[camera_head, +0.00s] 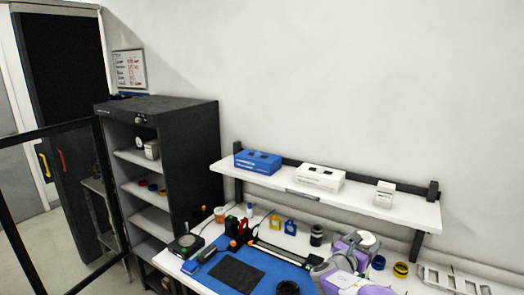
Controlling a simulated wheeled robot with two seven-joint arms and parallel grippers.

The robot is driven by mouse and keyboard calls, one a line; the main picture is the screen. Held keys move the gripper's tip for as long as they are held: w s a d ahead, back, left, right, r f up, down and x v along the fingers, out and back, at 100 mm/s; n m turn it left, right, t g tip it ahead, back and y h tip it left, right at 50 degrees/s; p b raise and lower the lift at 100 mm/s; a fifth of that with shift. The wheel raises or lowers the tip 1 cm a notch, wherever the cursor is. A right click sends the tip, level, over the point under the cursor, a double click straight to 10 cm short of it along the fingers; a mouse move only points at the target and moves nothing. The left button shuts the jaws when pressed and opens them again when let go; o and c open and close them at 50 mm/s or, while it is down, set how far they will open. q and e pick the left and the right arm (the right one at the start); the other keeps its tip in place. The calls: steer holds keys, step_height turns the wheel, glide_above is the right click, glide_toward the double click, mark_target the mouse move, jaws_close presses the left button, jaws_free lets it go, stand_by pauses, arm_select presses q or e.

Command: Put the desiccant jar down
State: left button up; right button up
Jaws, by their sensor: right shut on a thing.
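My right gripper (342,262) is low in the view, right of centre, at the end of my purple and white arm, above the bench near the right end of the blue mat. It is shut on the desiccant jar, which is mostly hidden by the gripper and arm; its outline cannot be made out. I cannot tell whether the jar touches the bench. My left gripper is out of view.
A blue mat (215,273) with a black pad (236,275) covers the bench front. A shelf (310,196) with boxes overhangs the back. A dark cabinet (187,160) stands open at left.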

steer(key=s+a+f+g+h, duration=0.1)
steer(key=s+a+f, duration=0.35)
steer(key=f, duration=0.35)
steer(key=s+a+f, duration=0.4)
steer(key=a+f, duration=0.2)
steer(key=f, duration=0.2)
steer(key=s+a+f+n+t+y+b, duration=0.3)
steer(key=s+f+t+y+b, duration=0.1)
steer(key=s+f, duration=0.7)
steer(key=shift+s+f+n+y+b, duration=0.3)
steer(key=shift+s+f+y+b, duration=0.05)
steer(key=shift+s+y+b, duration=0.35)
